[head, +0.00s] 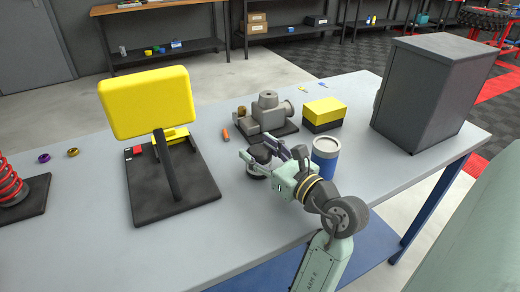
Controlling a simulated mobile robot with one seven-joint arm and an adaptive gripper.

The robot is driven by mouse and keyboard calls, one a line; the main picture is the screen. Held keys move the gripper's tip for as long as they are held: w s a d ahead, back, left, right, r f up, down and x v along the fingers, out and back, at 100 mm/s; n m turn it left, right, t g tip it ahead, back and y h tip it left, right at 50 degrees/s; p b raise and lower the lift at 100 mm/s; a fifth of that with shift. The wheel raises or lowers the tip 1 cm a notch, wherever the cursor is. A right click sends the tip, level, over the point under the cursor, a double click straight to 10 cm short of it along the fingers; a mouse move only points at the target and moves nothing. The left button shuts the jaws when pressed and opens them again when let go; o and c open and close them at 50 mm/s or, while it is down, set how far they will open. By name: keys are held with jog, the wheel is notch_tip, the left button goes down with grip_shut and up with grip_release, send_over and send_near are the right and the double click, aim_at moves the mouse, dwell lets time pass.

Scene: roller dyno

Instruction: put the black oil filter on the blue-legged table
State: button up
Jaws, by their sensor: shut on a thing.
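The black oil filter (259,154) is a short dark cylinder near the middle of the head view. My gripper (263,158) is shut on it, with fingers on either side, and partly hides it. The filter is over the grey top of the blue-legged table (95,235). A dark round shape shows just below the fingers, at or close to the tabletop. I cannot tell whether the filter touches the surface.
A blue can (325,158) stands close right of my gripper. Behind are a grey machine part (268,112) on a dark plate and a yellow-black box (323,113). A yellow-screened stand (148,103) is left, a dark cabinet (433,92) right. The front-left tabletop is clear.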

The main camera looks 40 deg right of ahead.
jog(key=shift+f, duration=0.1)
jog(key=shift+f, duration=0.15)
jog(key=o, duration=1.3)
jog(key=shift+r, duration=0.35)
jog(key=s+b, duration=0.2)
jog(key=s, duration=1)
jog(key=shift+a+b, duration=0.1)
jog(key=shift+b, duration=0.25)
